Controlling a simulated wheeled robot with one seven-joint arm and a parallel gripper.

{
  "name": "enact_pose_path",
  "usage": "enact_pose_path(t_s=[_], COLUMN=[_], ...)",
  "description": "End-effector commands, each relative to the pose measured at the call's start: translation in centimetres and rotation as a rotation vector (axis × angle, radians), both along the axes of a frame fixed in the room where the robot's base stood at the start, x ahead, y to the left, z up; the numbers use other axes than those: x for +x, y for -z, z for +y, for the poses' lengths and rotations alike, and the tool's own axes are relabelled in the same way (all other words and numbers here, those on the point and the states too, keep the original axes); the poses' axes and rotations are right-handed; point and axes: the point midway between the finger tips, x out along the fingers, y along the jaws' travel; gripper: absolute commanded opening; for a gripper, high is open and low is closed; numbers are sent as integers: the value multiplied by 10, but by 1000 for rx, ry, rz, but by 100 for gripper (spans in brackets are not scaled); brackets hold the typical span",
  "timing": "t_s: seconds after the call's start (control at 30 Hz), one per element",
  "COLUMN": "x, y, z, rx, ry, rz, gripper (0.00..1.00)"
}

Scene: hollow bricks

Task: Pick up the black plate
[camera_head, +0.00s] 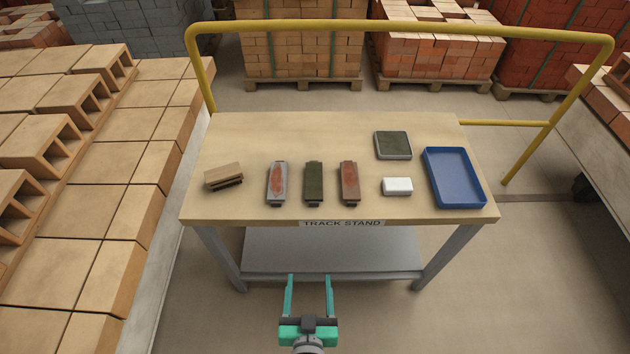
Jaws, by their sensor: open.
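No plainly black plate shows. Three narrow upright-lying plates with dark end tabs lie in a row on the table (240,135). The middle plate (314,182) is the darkest, a dark olive green that is near black. The left plate (276,184) is grey with a reddish patch. The right plate (349,182) is rusty brown with dark edges. My gripper (309,279) is green, open and empty. It is in front of the table's near edge, below the middle plate in the picture, and touches none of the plates.
On the table are a wooden brush (223,176), a dark green square pad (393,145), a white block (397,186) and an empty blue tray (453,178). A yellow rail (400,27) runs behind. Hollow bricks (40,145) are stacked at left. The table's back left is clear.

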Motion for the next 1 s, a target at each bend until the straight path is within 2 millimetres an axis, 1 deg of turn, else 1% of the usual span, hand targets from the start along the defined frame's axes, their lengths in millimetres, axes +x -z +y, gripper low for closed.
enact_pose_path(t_s=[0.03, 0.2, 0.4, 0.5, 0.6, 0.73, 0.87, 1.0], x=[21, 78, 142, 168, 186, 200, 210, 229], y=[-3, -11, -32, -44, -54, -63, -64, -56], z=[0, 1, -1, -2, -4, -5, -6, -6], rx=[0, -1, -11, -17, -23, -28, -30, -30], ry=[0, -4, -8, -11, -12, -13, -14, -13], rz=[-4, 19, 46, 60, 70, 80, 84, 86], gripper=[66, 66, 66, 66, 66, 66, 66, 66])
